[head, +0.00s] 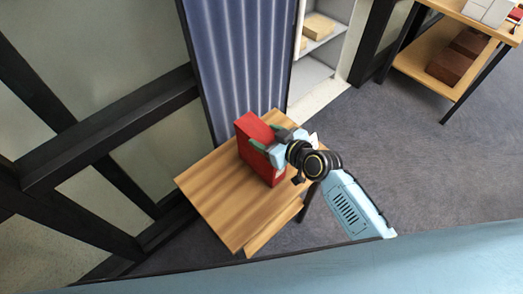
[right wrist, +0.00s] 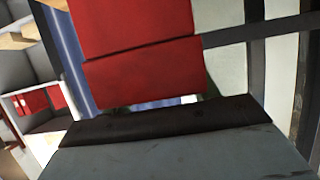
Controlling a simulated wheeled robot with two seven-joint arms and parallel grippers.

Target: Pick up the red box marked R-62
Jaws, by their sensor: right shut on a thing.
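A red box (head: 256,140) stands upright at the small wooden table (head: 215,195) in the head view. My right gripper (head: 268,150) is shut on the red box, gripping it from the right side. In the right wrist view the red box (right wrist: 140,60) fills the upper middle, just beyond the dark edge of my gripper (right wrist: 160,120). I cannot read any marking on the box, and I cannot tell whether its bottom touches the table top. My left gripper is in neither view.
A blue curtain or ribbed panel (head: 235,65) stands behind the table. A shelf (head: 312,72) with a cardboard box (head: 319,26) is beyond it. Another wooden table (head: 425,65) with brown boxes on its lower shelf is at upper right. Grey floor (head: 430,160) is clear on the right.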

